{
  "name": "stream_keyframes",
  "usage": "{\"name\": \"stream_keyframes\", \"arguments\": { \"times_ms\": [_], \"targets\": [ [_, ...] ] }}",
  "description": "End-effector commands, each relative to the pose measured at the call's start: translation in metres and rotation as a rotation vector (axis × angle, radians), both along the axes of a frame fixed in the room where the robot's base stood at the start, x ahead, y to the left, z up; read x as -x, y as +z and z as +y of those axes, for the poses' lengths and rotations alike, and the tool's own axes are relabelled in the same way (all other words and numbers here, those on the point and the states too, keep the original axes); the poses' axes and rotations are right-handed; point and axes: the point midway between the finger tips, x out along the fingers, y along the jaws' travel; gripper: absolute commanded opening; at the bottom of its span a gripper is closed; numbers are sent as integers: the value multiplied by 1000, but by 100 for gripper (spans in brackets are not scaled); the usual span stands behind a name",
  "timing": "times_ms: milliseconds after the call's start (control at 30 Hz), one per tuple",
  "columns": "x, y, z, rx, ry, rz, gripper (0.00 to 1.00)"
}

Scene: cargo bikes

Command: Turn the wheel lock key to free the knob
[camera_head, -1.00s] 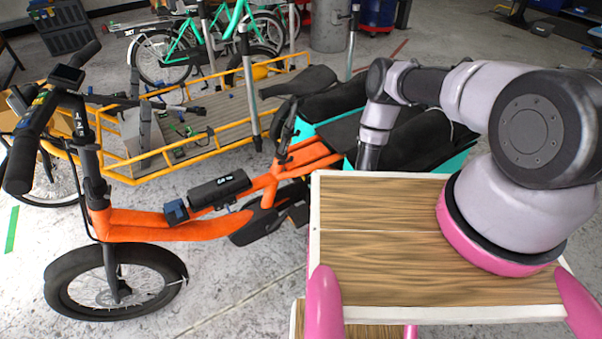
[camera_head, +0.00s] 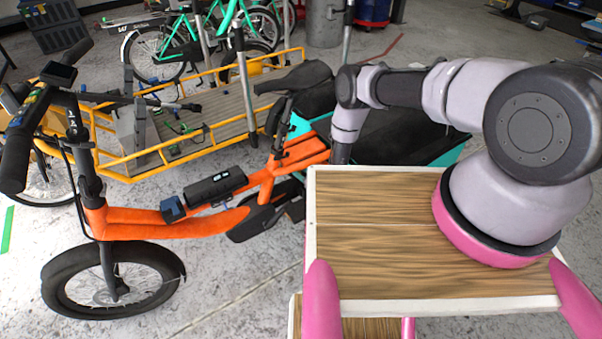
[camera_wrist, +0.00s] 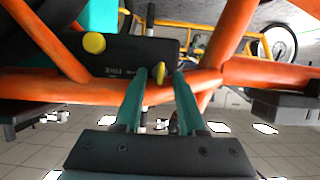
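In the wrist view, a black lock box (camera_wrist: 120,56) sits against the orange bike frame (camera_wrist: 50,86). A round yellow knob (camera_wrist: 94,43) is on its face, left of centre. A small upright yellow key (camera_wrist: 161,72) stands near its right end. My gripper (camera_wrist: 159,74) has two teal fingers, spread apart, with their tips on either side of the key. Gaps show between key and fingers, so it is open and holds nothing. In the head view the orange bike (camera_head: 165,228) stands at left; the lock, key, knob and my gripper are hidden there.
A black saddle (camera_head: 295,77) and a teal-edged cargo box (camera_head: 440,158) are close to my arm. A yellow cargo bike (camera_head: 190,140) stands behind the orange one. Orange tubes cross around the lock in the wrist view. The floor at front left is clear.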

Motion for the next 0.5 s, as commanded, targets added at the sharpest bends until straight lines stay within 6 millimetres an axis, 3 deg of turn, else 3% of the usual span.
{"name": "stream_keyframes", "arguments": {
  "times_ms": [33, 100, 500],
  "targets": [
    [0, 0, 0, 0, 0, 0, 21],
    [0, 0, 0, 0, 0, 0, 0],
    [-1, 0, -2, -28, -3, 19, 0]
  ]
}}
